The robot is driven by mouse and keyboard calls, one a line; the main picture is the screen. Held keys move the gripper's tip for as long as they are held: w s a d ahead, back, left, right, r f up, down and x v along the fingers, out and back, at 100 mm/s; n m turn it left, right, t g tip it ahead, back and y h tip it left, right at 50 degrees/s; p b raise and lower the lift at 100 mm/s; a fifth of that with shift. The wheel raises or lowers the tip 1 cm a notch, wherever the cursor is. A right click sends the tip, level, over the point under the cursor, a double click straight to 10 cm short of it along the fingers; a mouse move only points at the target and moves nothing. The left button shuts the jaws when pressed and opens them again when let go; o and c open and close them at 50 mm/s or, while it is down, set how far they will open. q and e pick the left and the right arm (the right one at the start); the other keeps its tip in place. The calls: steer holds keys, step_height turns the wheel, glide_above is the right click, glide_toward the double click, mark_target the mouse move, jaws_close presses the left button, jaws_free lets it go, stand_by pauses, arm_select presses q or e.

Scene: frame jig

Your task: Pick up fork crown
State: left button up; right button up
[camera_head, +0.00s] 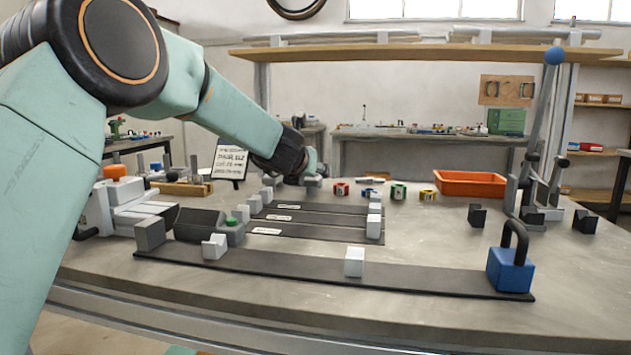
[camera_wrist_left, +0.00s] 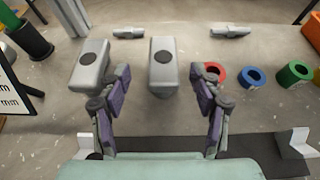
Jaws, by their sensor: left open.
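Two grey rounded blocks with a dark round hole on top, which look like fork crowns, stand side by side in the left wrist view: one fork crown (camera_wrist_left: 163,75) in the middle and another grey block (camera_wrist_left: 89,66) to its left. My left gripper (camera_wrist_left: 160,112) is open, its two purple-padded fingers apart. The middle block lies ahead, between the lines of the fingers; I see no contact. The left block is partly behind the left finger. In the head view my left gripper (camera_head: 312,170) is at the table's far side, and the arm hides much there. My right gripper is not in view.
Right of the blocks stand a red ring (camera_wrist_left: 215,73), a blue ring (camera_wrist_left: 252,78) and a green ring (camera_wrist_left: 294,73). Dark rails with pale blocks (camera_head: 354,262) lie nearer. A blue padlock-like weight (camera_head: 510,270) stands at right front, an orange bin (camera_head: 470,183) behind.

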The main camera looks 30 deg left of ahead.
arm_select(q)
steer(key=shift+w+r, duration=0.1)
steer(key=shift+w, duration=0.05)
steer(key=shift+p+x, duration=0.35)
steer(key=shift+x, duration=0.8)
steer(key=shift+w+f+p, duration=0.25)
steer(key=shift+w+p, duration=0.2)
steer(key=shift+w, duration=0.2)
steer(key=shift+p+x, duration=1.15)
steer(key=shift+x, duration=0.7)
steer(key=shift+f, duration=0.1)
jaws_close()
